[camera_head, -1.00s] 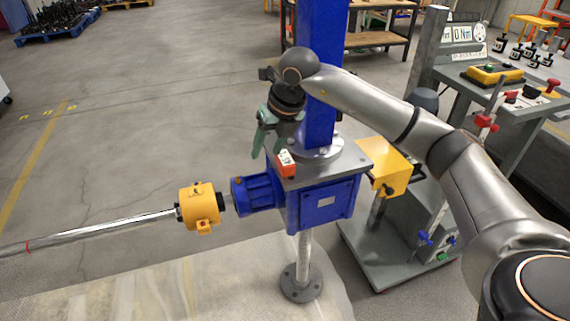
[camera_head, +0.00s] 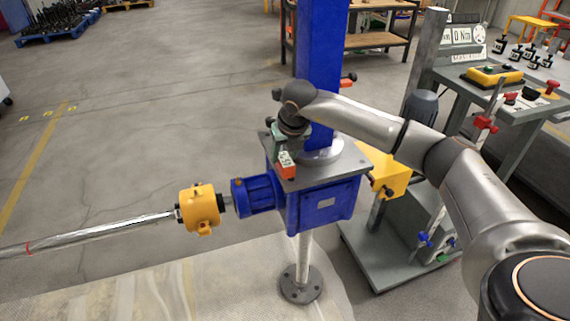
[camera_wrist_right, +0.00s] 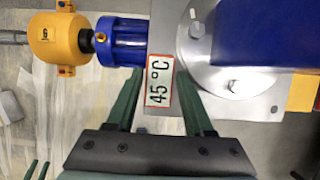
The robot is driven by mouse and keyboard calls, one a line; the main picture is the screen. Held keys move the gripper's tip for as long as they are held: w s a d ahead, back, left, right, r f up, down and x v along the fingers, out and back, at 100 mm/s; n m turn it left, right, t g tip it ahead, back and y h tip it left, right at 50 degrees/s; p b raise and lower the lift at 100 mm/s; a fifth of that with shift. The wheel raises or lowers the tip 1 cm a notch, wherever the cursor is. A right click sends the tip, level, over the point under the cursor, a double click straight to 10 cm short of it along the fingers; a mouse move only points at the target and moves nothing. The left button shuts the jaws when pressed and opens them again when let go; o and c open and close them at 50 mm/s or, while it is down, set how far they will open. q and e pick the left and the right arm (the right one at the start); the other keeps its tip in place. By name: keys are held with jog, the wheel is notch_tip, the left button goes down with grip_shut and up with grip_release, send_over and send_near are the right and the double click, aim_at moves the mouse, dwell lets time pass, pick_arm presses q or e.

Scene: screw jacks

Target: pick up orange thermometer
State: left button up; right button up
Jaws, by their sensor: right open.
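The orange thermometer (camera_head: 286,164) lies on the grey top plate of the blue screw jack, at its near left corner. In the right wrist view the thermometer (camera_wrist_right: 158,82) shows a white display reading 45 °C. My right gripper (camera_head: 281,148) is over that corner, pointing down. In the wrist view its green fingers (camera_wrist_right: 158,90) are apart, one on each side of the thermometer, with gaps visible. Contact is not visible. Two green prongs (camera_wrist_right: 37,170) at the bottom left of the wrist view look like my left gripper; its opening is unclear.
The blue column (camera_head: 320,70) rises from the plate (camera_head: 340,165) close behind my right gripper. A blue motor (camera_head: 257,193) and yellow coupling (camera_head: 200,208) extend left along a steel shaft. A grey trolley (camera_head: 385,255) with a yellow bracket stands right.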

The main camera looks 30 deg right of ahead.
jog(key=shift+x, duration=1.05)
jog(key=shift+r, duration=0.1)
grip_shut()
